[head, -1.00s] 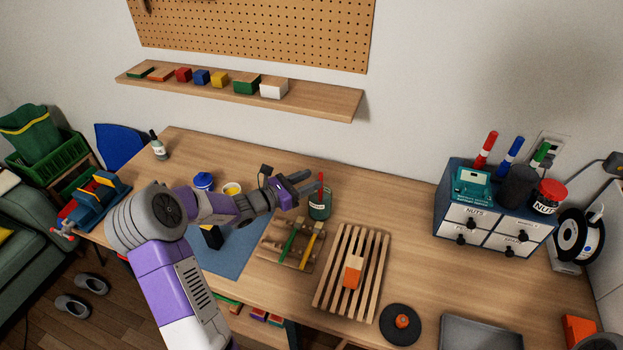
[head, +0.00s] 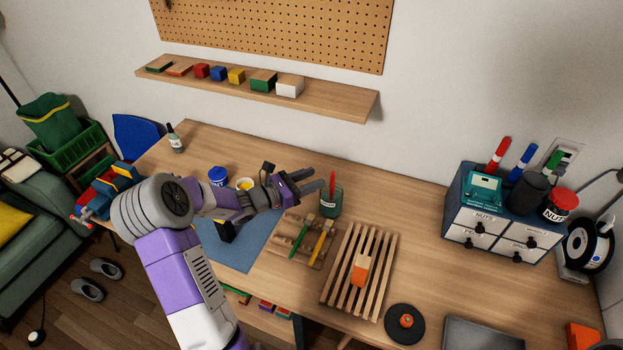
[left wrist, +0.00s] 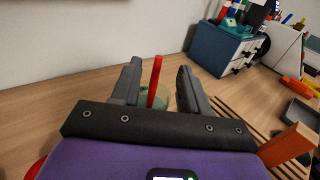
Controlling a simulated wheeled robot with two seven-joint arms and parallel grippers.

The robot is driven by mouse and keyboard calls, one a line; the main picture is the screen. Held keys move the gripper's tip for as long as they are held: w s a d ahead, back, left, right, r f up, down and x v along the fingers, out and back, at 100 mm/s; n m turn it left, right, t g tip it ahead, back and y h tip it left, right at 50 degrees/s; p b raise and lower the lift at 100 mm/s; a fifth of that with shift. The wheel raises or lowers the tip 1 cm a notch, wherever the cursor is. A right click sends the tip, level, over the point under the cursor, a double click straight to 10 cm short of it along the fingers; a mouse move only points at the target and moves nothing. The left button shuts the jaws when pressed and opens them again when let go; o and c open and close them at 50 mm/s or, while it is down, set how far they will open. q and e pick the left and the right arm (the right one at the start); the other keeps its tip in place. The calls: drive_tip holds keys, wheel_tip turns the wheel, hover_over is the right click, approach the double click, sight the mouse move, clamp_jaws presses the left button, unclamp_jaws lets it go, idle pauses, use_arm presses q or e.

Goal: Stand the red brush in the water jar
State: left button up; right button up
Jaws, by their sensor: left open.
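The red brush (head: 332,182) stands upright in the green-tinted glass water jar (head: 331,205), its handle rising above the rim. In the left wrist view the red brush (left wrist: 154,80) shows between the two fingers, and the jar (left wrist: 162,101) is partly hidden behind them. My left gripper (head: 313,180) is open, close to the left of the brush handle in the head view. The fingers appear apart from the handle. My right gripper is not in view.
A wooden rack (head: 296,247) with a green and a yellow brush stands in front of the jar. A slatted rack (head: 341,285) holds an orange-and-wood block (head: 362,268). A drawer box (head: 456,211) stands at right. The table right of the jar is clear.

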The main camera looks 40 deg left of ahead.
use_arm(q)
drive_tip(key=s+a+r+p, duration=0.1)
drive_tip(key=s+r+p, duration=0.2)
drive_tip(key=r+p, duration=0.2)
drive_tip(key=shift+s+a+r+p, duration=0.2)
drive_tip(key=shift+r+p, duration=0.2)
drive_tip(key=shift+r, duration=0.35)
